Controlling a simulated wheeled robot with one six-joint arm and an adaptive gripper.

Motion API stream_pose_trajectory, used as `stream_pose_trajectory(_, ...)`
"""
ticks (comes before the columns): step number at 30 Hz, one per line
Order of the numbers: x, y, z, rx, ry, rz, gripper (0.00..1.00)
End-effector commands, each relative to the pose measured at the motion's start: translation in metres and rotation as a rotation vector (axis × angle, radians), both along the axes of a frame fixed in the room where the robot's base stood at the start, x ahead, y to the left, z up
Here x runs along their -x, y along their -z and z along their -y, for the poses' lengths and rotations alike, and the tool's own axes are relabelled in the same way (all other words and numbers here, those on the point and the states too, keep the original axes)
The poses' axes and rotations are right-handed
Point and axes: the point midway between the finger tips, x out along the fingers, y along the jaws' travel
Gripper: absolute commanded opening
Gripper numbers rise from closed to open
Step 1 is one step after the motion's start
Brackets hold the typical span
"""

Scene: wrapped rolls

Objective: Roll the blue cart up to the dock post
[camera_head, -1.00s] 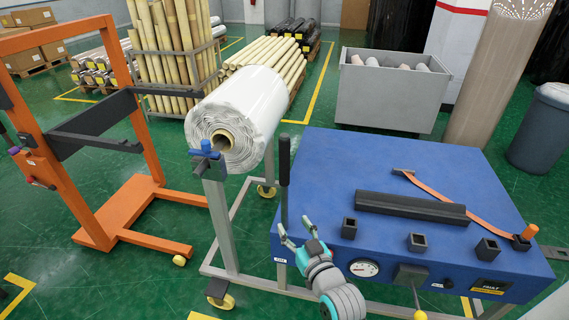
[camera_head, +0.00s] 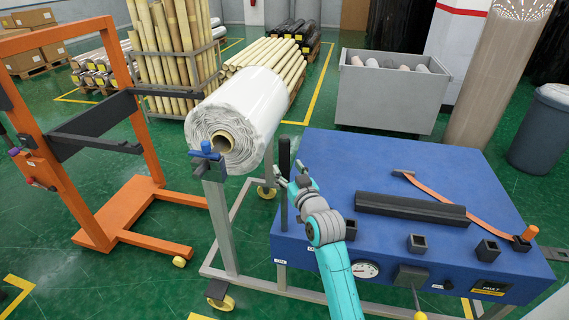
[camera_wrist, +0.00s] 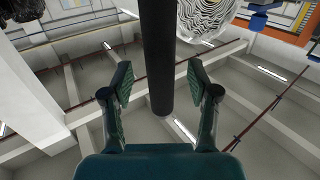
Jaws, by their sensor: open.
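The blue cart (camera_head: 330,160) is a blue-topped box on a grey frame with yellow casters, standing at the centre right. A black upright handle (camera_head: 284,158) rises at its left edge; it also shows in the wrist view (camera_wrist: 157,40). My gripper (camera_head: 289,176) is open at this handle, its arm crossing the cart's front left. In the wrist view my gripper (camera_wrist: 158,80) has its two fingers on either side of the handle, with gaps visible. I cannot tell which thing is the dock post; an orange upright frame (camera_head: 128,95) stands at the left.
A white wrapped roll (camera_head: 245,105) rests on the grey frame left of the blue top. A dark bar (camera_head: 410,207) and several black sockets lie on the top. A grey bin (camera_head: 385,100) stands behind. Green floor is clear between the orange frame and the cart.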

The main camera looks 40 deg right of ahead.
Motion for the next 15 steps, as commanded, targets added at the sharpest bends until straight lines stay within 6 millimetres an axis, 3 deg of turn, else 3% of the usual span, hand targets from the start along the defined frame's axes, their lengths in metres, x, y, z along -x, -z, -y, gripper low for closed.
stream_pose_trajectory(6,-0.026,0.000,0.008,0.000,0.000,0.001,0.60)
stream_pose_trajectory(15,-0.034,0.000,0.011,0.001,0.000,0.001,0.60)
